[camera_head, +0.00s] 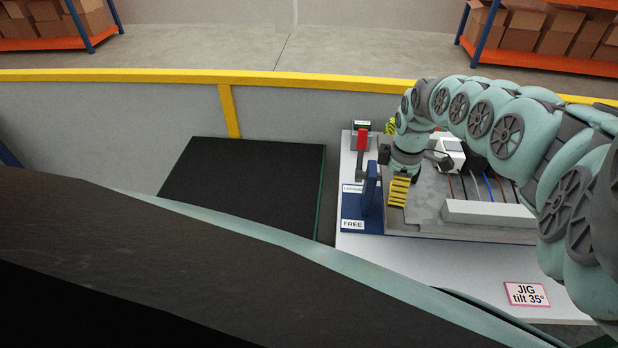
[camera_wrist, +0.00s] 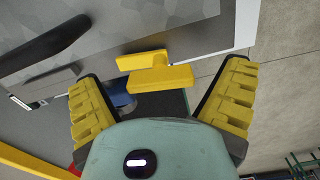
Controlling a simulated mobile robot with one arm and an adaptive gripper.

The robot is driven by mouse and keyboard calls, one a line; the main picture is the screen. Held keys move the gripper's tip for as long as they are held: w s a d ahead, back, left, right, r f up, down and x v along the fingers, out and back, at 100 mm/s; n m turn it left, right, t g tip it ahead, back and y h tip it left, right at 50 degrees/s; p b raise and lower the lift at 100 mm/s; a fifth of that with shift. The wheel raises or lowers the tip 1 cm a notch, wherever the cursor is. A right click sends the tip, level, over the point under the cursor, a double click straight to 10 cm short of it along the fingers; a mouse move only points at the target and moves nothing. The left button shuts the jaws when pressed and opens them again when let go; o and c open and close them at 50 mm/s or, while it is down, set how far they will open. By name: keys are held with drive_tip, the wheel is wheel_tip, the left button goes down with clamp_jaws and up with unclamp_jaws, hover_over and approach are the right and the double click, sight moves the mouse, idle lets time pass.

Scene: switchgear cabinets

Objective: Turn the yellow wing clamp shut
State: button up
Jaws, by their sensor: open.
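The yellow wing clamp (camera_wrist: 160,78) shows in the wrist view as two flat yellow bars at the edge of the grey patterned plate (camera_wrist: 170,35). My gripper (camera_wrist: 165,90) is open, with one ridged yellow finger on each side of the clamp and a visible gap to each. No finger appears to touch it. In the head view my gripper (camera_head: 395,160) is at the left end of the jig plate (camera_head: 430,204). I cannot pick out the clamp there; my gripper and arm probably cover it. A blue round part (camera_wrist: 122,100) lies beside the left finger.
A blue upright (camera_head: 370,188) and a red-topped part (camera_head: 362,139) stand left of my gripper. A FREE label (camera_head: 352,224) lies in front. Cables (camera_head: 489,188) and a white bar (camera_head: 487,213) are on the plate. A black panel (camera_head: 250,185) lies left of the white table (camera_head: 400,260).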

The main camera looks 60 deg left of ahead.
drive_tip(key=shift+c, duration=0.4)
drive_tip(key=c, duration=1.1)
drive_tip(key=shift+c, duration=0.2)
drive_tip(key=shift+f+m+b, duration=0.1)
drive_tip(key=shift+m+b, duration=0.2)
drive_tip(key=shift+b, duration=0.2)
drive_tip(key=shift+m+b, duration=1)
drive_tip(key=m+b, duration=0.1)
drive_tip(key=m, duration=0.3)
drive_tip(key=shift+b, duration=0.35)
drive_tip(key=m+b, duration=0.1)
drive_tip(key=m, duration=0.4)
drive_tip(key=shift+m+b, duration=0.7)
drive_tip(key=shift+m, duration=1.6)
